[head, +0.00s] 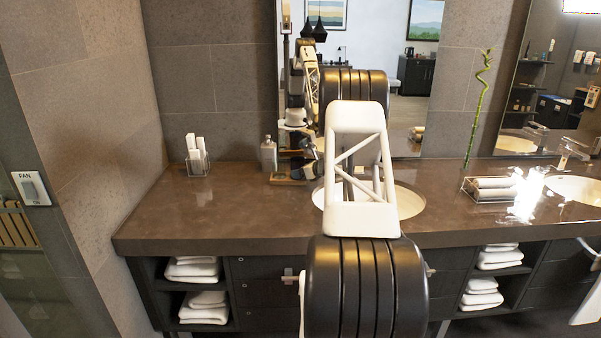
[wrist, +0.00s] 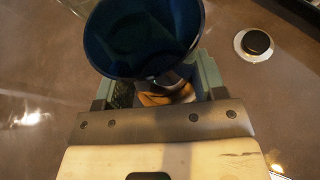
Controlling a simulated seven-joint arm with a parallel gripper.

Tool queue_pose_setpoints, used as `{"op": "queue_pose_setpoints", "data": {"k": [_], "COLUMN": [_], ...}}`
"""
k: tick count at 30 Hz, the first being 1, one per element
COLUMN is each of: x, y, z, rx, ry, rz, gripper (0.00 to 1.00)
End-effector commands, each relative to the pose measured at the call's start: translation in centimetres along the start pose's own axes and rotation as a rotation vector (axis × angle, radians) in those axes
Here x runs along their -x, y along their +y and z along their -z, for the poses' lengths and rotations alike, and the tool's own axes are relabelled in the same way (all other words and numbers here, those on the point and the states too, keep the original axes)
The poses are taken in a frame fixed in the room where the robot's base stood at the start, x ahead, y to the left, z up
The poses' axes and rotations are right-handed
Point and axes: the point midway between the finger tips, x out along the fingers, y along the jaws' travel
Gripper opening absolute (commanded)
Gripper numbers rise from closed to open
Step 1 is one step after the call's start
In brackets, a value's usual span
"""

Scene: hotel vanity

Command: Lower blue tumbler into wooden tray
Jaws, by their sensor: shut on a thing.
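The blue tumbler (wrist: 145,40) is dark blue, and its open round rim faces the wrist camera. In the wrist view my gripper (wrist: 157,76) has a grey-green finger on either side of the tumbler and is shut on it. Through the gap below the tumbler a small orange-brown and pale patch shows, which I cannot identify for sure. In the head view a light wooden edge, apparently of the wooden tray (head: 287,182), shows on the counter beside the bottle. My arm hides most of the gripper and tumbler there. I cannot tell the tumbler's height above the tray.
A clear soap bottle (head: 268,154) stands just left of the tray. A clear holder with white rolls (head: 197,155) stands farther left. A sink (head: 408,201) lies right of the tray, partly behind my arm. The counter (head: 220,212) is bare at front left. The mirror rises behind.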

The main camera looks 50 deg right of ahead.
Motion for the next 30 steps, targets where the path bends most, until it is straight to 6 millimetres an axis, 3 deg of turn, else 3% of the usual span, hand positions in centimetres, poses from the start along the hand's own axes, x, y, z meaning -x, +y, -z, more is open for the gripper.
{"op": "queue_pose_setpoints", "data": {"k": [5,6,12,23,30], "x": [0.0,0.0,0.0,0.2,1.8], "y": [0.0,0.0,0.0,0.0,-0.1], "z": [0.0,0.0,0.0,0.0,0.1], "rx": [0.0,0.0,0.0,0.0,-0.001], "ry": [0.0,0.0,0.0,0.0,0.0], "rz": [0.0,0.0,0.0,0.0,0.002], "gripper": [0.33,0.66,0.94,0.94,0.94]}}
